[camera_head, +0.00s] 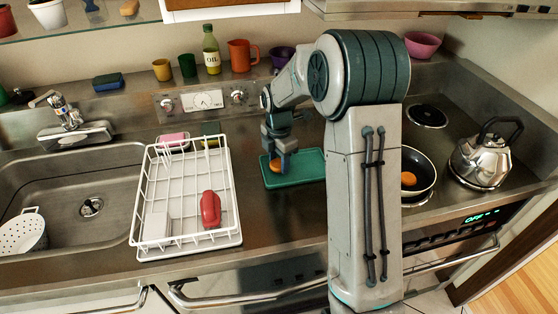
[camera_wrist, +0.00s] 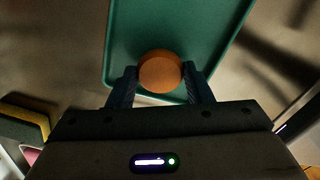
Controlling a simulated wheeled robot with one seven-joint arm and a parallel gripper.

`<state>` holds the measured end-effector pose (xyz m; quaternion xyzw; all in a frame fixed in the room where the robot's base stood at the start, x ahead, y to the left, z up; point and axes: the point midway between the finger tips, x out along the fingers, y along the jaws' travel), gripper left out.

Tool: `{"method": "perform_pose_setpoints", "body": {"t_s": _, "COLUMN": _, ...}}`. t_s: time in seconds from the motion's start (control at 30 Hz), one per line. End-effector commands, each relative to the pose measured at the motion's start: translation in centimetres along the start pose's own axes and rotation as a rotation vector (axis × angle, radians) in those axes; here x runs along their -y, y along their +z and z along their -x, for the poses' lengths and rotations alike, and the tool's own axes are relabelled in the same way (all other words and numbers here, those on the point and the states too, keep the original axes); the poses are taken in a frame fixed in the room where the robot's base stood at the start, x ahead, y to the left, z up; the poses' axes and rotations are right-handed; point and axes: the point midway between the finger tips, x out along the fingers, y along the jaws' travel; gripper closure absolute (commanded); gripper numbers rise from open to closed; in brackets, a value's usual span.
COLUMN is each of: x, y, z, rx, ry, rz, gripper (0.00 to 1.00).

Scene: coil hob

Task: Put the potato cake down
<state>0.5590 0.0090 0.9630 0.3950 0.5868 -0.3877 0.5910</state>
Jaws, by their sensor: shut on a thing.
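The potato cake (camera_wrist: 160,72) is a round orange-brown disc. In the wrist view it sits between the two fingers of my gripper (camera_wrist: 160,88), which is shut on it. In the head view the potato cake (camera_head: 276,165) is at the left part of the green tray (camera_head: 308,168), with my gripper (camera_head: 280,155) pointing down from above. The green tray also shows in the wrist view (camera_wrist: 215,40), behind the cake. I cannot tell whether the cake touches the tray. Another orange-brown disc (camera_head: 408,179) lies in a frying pan (camera_head: 427,188), partly hidden by my arm.
A white dish rack (camera_head: 235,240) with a red item (camera_head: 210,208) stands left of the tray, beside the sink (camera_head: 75,215). A kettle (camera_head: 485,158) stands on the hob at right. Cups and an oil bottle (camera_head: 211,52) line the back ledge. Counter in front of the tray is clear.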

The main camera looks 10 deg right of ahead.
Motion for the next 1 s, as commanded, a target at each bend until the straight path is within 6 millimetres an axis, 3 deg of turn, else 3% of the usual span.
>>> {"method": "perform_pose_setpoints", "body": {"t_s": 0.1, "x": 0.0, "y": 0.0, "z": -1.1, "rx": 0.000, "ry": -0.001, "rz": 0.001, "gripper": 0.76}}
{"method": "perform_pose_setpoints", "body": {"t_s": 0.47, "x": 0.0, "y": 0.0, "z": -1.6, "rx": 0.000, "ry": 0.001, "rz": 0.001, "gripper": 0.76}}
{"method": "perform_pose_setpoints", "body": {"t_s": 0.5, "x": 0.0, "y": 0.0, "z": -1.6, "rx": 0.000, "ry": 0.001, "rz": 0.001, "gripper": 0.52}}
{"method": "perform_pose_setpoints", "body": {"t_s": 0.57, "x": 0.0, "y": 0.0, "z": -1.5, "rx": 0.001, "ry": 0.001, "rz": 0.001, "gripper": 0.35}}
{"method": "perform_pose_setpoints", "body": {"t_s": 0.87, "x": 0.0, "y": 0.0, "z": -1.4, "rx": 0.001, "ry": 0.001, "rz": 0.001, "gripper": 0.33}}
{"method": "perform_pose_setpoints", "body": {"t_s": 1.0, "x": -0.1, "y": 0.1, "z": -0.4, "rx": 0.002, "ry": 0.003, "rz": 0.000, "gripper": 0.33}}
